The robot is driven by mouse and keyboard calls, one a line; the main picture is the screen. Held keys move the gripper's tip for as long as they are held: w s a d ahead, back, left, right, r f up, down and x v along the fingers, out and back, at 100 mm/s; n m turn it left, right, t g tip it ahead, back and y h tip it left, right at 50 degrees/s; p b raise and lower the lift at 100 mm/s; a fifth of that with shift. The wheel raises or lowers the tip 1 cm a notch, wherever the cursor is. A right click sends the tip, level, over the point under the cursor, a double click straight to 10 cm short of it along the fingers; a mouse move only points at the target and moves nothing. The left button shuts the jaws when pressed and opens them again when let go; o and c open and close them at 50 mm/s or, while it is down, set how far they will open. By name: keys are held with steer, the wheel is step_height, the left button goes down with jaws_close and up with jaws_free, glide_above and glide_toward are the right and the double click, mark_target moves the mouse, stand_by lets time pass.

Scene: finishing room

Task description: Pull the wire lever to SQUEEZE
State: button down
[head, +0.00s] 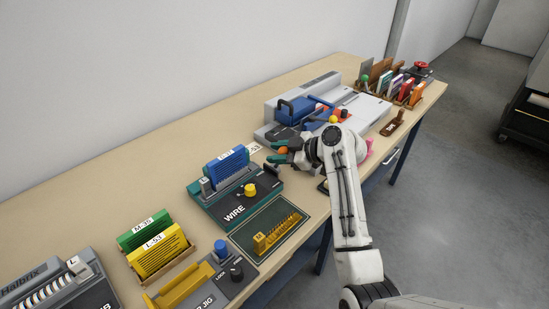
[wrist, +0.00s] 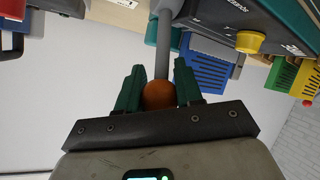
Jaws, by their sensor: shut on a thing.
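The WIRE machine (head: 208,209) is dark green with a yellow knob (head: 250,190) on top and a blue slotted block (head: 227,164) at its back. In the wrist view the machine (wrist: 293,22) is at the upper right. Its lever is a grey rod (wrist: 162,55) ending in an orange ball (wrist: 158,95). My gripper (head: 283,151) is to the right of the machine, with the orange ball between its green fingers. In the wrist view my gripper (wrist: 159,86) is shut on the ball, one finger on each side. I cannot read a SQUEEZE mark.
A green mat with a brass comb (head: 278,235) lies in front of the machine. Green and yellow blocks (head: 157,245) stand to the left. A grey machine with a blue handle block (head: 300,108) stands behind my gripper. A card rack (head: 405,90) is at the far right end.

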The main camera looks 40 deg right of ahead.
steer(key=shift+s+f+t+b, duration=0.1)
steer(key=shift+s+t+b, duration=0.15)
steer(key=shift+t+b, duration=0.15)
steer(key=c, duration=0.8)
jaws_free()
steer(key=shift+o, duration=0.2)
steer(key=b+v, duration=0.1)
steer(key=v, duration=1)
steer(key=shift+f, duration=0.1)
